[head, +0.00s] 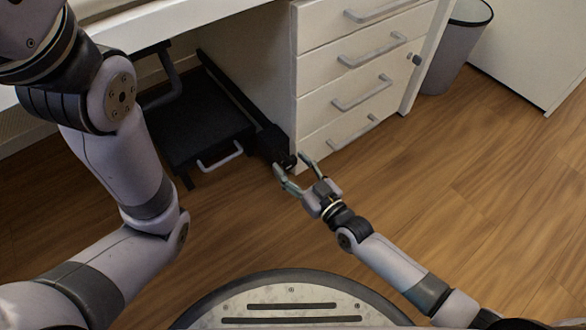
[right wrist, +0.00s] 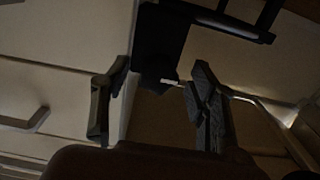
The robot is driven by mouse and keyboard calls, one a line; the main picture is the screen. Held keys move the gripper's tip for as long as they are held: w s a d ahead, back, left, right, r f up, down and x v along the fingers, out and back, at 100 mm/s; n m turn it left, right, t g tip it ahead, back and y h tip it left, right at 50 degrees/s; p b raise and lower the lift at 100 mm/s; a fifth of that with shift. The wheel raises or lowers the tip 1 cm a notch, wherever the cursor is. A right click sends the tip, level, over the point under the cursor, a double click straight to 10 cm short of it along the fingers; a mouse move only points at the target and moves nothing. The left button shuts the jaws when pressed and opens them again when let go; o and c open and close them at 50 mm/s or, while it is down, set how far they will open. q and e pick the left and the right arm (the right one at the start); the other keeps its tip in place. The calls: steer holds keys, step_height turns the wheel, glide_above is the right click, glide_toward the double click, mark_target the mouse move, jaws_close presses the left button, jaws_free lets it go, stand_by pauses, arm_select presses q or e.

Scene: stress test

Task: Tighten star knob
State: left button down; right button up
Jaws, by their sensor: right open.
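A small dark knob (head: 286,160) shows at the near end of a black bracket, by the front lower corner of the white drawer unit. Its star shape cannot be made out. My right gripper (head: 290,164) is open, with one fingertip on each side of the knob in the head view. In the right wrist view its two fingers (right wrist: 153,100) stand apart, and a dark shape, probably the knob (right wrist: 155,84), shows beyond the gap between them. I cannot tell whether either finger touches it. My left arm crosses the left of the head view; its gripper is out of frame.
The white drawer unit (head: 352,75) with grey handles stands just beyond the right gripper. A black box-like unit with a light handle (head: 220,157) sits under the desk (head: 165,22). A grey bin (head: 452,50) stands at upper right. The wooden floor (head: 480,190) at right is clear.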

steer(key=shift+c, duration=0.5)
steer(key=c, duration=1.1)
